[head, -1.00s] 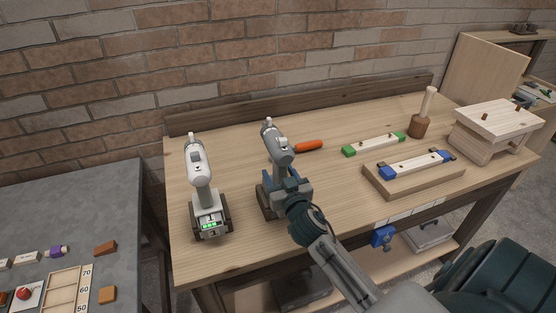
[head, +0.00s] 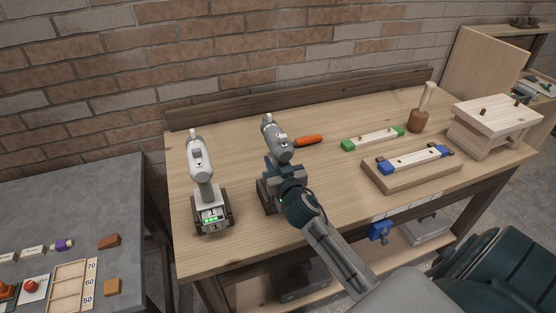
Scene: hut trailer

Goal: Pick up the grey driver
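The grey driver (head: 276,137) stands upright on the workbench in the head view, its nose pointing to the back. Its lower handle and base are largely hidden by my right gripper (head: 283,172). My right gripper comes from the front right and its fingers are at the driver's handle, just below the body. I cannot tell whether the fingers are closed on it. My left gripper is not in view.
A white driver (head: 200,160) stands in a dark dock with green lights to the left. An orange-handled tool (head: 308,140) lies just right of the grey driver. A green-ended bar (head: 373,139), a blue-ended bar (head: 415,160) and a mallet (head: 420,115) are farther right.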

